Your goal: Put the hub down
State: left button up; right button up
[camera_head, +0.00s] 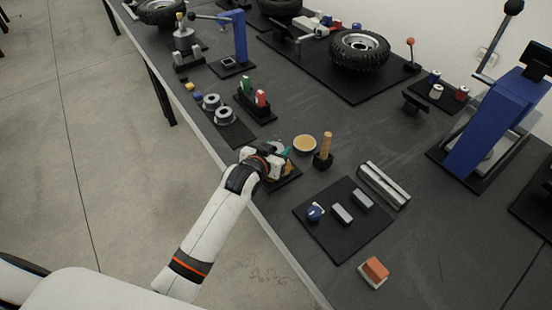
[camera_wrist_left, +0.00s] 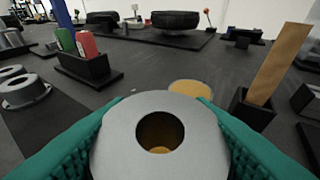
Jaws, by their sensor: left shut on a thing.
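The hub is a grey metal ring with a round central hole, and its face fills the lower middle of the left wrist view (camera_wrist_left: 112,150). My left gripper (camera_head: 281,155) is shut on it, with the green ribbed fingers on both sides of the ring. In the head view the hub is largely hidden by the gripper. The gripper is over a small black mat (camera_head: 289,180) near the table's front edge. I cannot tell whether the hub touches the mat. My right gripper is not in view.
A yellow-topped round dish (camera_head: 305,144) and a black holder with a wooden stick (camera_head: 325,148) stand just beyond the gripper. Two grey hubs (camera_head: 223,116) lie on a mat to the left. A rack with red and green items (camera_head: 257,104) is behind. A mat with small parts (camera_head: 343,242) lies right.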

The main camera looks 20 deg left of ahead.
pick_arm(q)
jog(key=shift+f, duration=1.65)
jog(key=shift+f, duration=0.1)
jog(key=o, duration=1.2)
jog(key=shift+s+f, duration=0.1)
jog(key=v, duration=1.2)
